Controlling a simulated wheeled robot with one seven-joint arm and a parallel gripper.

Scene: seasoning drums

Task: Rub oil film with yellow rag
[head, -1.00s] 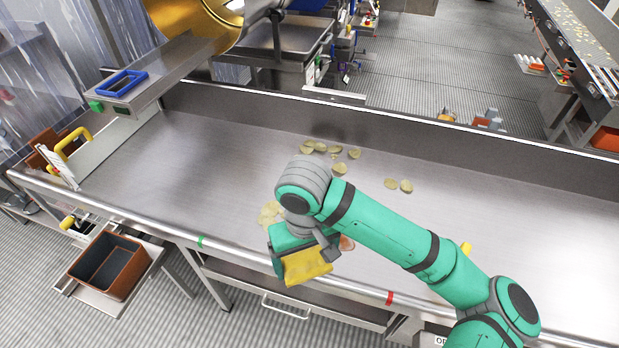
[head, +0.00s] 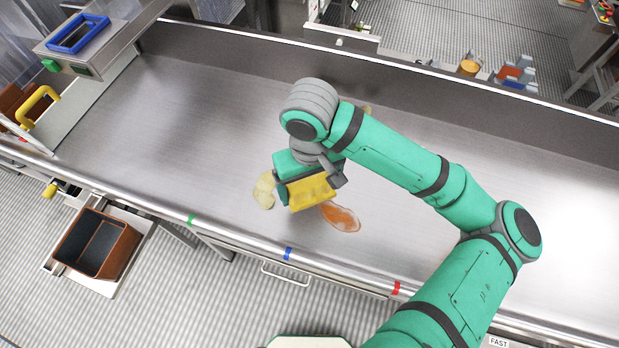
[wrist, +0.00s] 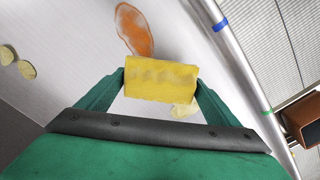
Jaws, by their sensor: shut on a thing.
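The yellow rag (head: 309,192) is clamped between the fingers of my gripper (head: 306,184). In the wrist view the rag (wrist: 160,82) spans the gap between the two fingertips of my gripper (wrist: 160,84). The orange oil film (head: 341,217) lies on the steel trough floor, just right of and below the rag in the head view. In the wrist view the film (wrist: 134,30) is beyond the rag's upper edge. I cannot tell whether the rag touches the surface.
Pale chips (head: 264,190) lie left of my gripper, and others show at the left of the wrist view (wrist: 18,63). The steel trough (head: 190,130) has a raised back wall and a front rail with coloured marks. A brown bin (head: 97,243) sits below the rail at left.

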